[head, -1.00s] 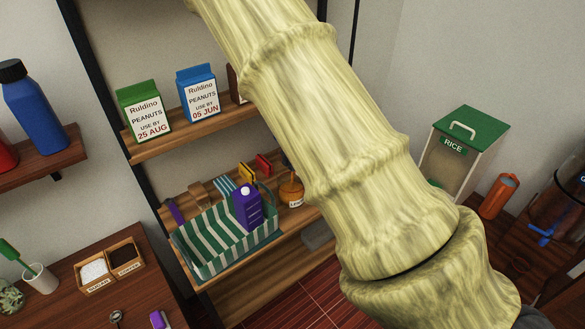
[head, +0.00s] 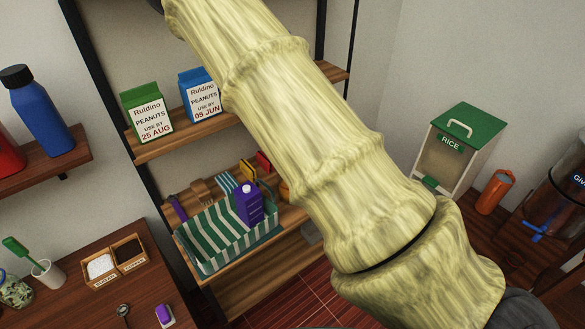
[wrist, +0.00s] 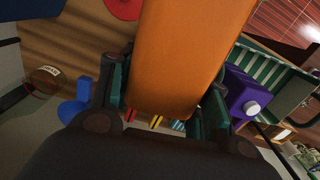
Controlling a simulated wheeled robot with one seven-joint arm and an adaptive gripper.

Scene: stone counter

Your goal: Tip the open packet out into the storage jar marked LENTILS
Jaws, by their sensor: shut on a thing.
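In the wrist view my gripper (wrist: 165,100) is shut on a large plain orange packet (wrist: 190,50), which fills the middle of the picture between the dark green fingers. Its open end and contents do not show. A small round jar (wrist: 42,82) with brown contents and a white label is at the left of the wrist view, apart from the packet. Its label is too small to read, so I cannot tell if it is the LENTILS jar. In the head view my arm crosses the middle and hides the gripper and packet.
A striped basket (head: 205,240) with a purple carton (head: 249,205) stands on the lower shelf. Green (head: 147,115) and blue (head: 200,95) peanut cartons are above. A RICE bin (head: 440,170) and orange canister (head: 494,192) stand right. Sugar and coffee boxes (head: 128,252) sit lower left.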

